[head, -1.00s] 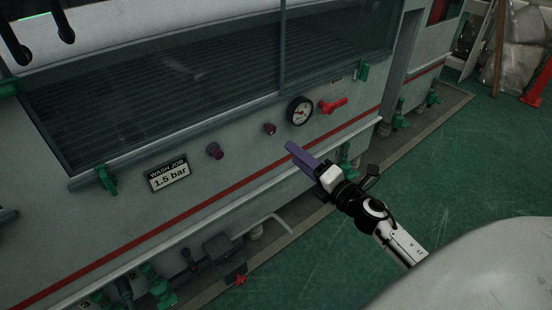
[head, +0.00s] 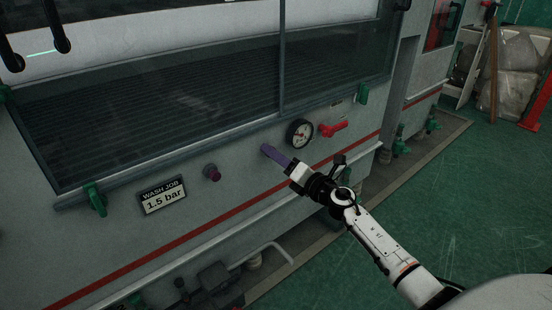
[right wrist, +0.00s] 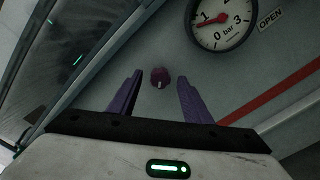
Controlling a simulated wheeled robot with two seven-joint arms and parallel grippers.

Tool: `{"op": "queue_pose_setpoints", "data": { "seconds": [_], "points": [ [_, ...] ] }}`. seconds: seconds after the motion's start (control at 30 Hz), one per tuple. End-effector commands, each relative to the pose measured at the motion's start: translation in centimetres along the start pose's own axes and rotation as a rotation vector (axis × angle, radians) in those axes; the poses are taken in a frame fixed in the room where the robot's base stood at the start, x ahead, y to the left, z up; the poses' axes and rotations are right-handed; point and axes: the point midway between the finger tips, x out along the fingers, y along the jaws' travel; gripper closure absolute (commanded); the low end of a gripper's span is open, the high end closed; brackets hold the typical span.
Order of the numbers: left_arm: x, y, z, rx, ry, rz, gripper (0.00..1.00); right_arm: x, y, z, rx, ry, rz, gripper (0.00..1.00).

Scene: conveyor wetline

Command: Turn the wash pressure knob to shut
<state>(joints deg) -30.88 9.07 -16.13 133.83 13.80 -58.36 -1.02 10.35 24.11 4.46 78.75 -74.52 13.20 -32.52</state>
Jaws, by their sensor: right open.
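My right gripper (head: 266,150) is open, its purple fingers pointing at the machine's front panel just left of the pressure gauge (head: 300,133). In the right wrist view, a small round maroon knob (right wrist: 160,78) with a light mark on its lower face sits between the two fingertips (right wrist: 160,84), with clear gaps on both sides. I cannot tell how far it is in depth. In the head view my gripper hides this knob. The gauge also shows in the right wrist view (right wrist: 222,22), its red needle near the 1. My left gripper is not in view.
A red lever handle (head: 332,129) is right of the gauge. An "OPEN" label (right wrist: 270,18) shows in the wrist view. Green latches (head: 95,199) line the glass window.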

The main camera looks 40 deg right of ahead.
Motion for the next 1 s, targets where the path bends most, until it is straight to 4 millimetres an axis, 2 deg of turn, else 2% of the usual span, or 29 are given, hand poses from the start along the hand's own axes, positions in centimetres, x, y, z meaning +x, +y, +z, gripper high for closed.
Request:
{"op": "queue_pose_setpoints", "data": {
  "seconds": [0.27,0.53,0.77,1.0],
  "points": [
    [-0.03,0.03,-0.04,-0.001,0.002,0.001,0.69,0.22,0.04,-0.02,0.001,0.0,0.0,0.55],
    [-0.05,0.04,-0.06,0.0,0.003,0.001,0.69,0.19,0.03,-0.02,0.001,0.0,0.0,0.97],
    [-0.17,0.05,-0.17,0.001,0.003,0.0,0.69,0.19,0.07,0.01,0.016,0.001,0.0,0.96],
    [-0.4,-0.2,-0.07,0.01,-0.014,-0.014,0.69,0.2,0.15,0.11,0.113,0.002,-0.001,0.96]
  ]
}}
